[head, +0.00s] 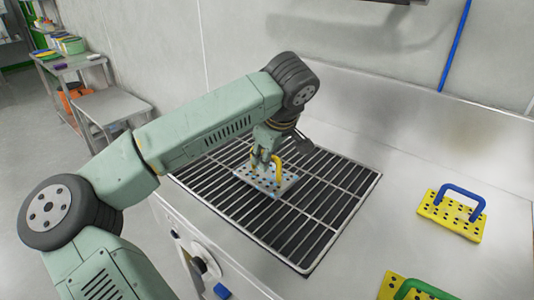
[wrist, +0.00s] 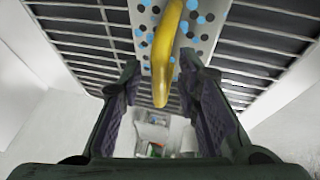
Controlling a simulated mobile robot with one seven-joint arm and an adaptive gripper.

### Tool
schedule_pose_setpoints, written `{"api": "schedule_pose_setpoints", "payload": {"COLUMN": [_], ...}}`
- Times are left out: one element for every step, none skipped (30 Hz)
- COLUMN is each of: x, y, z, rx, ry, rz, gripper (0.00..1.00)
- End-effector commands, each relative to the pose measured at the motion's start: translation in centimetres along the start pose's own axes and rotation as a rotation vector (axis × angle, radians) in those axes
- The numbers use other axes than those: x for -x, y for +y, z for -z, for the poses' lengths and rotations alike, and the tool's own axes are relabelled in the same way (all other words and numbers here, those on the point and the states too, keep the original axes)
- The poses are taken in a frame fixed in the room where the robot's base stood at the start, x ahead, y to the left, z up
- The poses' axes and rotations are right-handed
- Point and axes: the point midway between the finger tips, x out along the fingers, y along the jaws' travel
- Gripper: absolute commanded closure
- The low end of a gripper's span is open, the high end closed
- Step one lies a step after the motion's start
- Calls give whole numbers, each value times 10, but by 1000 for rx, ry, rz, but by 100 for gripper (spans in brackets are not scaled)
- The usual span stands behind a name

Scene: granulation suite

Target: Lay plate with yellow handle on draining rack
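The plate with the yellow handle (head: 264,184) is light grey with blue and black dots. It appears to lie flat on the dark-slatted draining rack (head: 303,228), near its middle. Its yellow arched handle (head: 278,168) points up. My gripper (head: 263,161) is just above the plate, beside the handle. In the wrist view my gripper (wrist: 160,68) has its two fingers apart, with the yellow handle (wrist: 163,65) between them and visible gaps on both sides. The dotted plate (wrist: 146,38) and rack bars (wrist: 265,45) show beyond the fingers.
A yellow plate with a blue handle (head: 450,217) lies on the steel counter right of the rack. A plate with a green handle (head: 393,284) is partly cut off at the bottom. The wall stands behind the counter. A side table (head: 75,64) holds stacked coloured items.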

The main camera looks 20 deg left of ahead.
Motion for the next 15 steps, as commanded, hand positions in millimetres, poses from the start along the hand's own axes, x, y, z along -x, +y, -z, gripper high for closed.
{"api": "schedule_pose_setpoints", "payload": {"x": [0, 0, 1, 2, 4, 5, 8, 12, 19, 24, 30, 39, 46, 53, 62], "y": [0, 0, 0, 0, 1, 1, 0, 0, 1, 1, 1, 0, 0, 1, 1], "z": [0, 0, 0, 1, 1, 1, 1, 1, 1, 1, 1, 1, 1, 1, 0], "rx": [0, 0, 0, 0, 0, 0, 0, 0, 1, 0, 0, 0, 1, 0, 0], "ry": [0, 0, 0, 0, 0, 2, 3, 3, 4, 4, 5, 5, 6, 5, 5], "rz": [0, 0, 0, 0, 0, -1, 0, 0, -2, -2, -2, -2, -2, -3, -3], "gripper": [70, 70, 70, 70, 70, 70, 70, 70, 70, 70, 70, 70, 70, 70, 70]}}
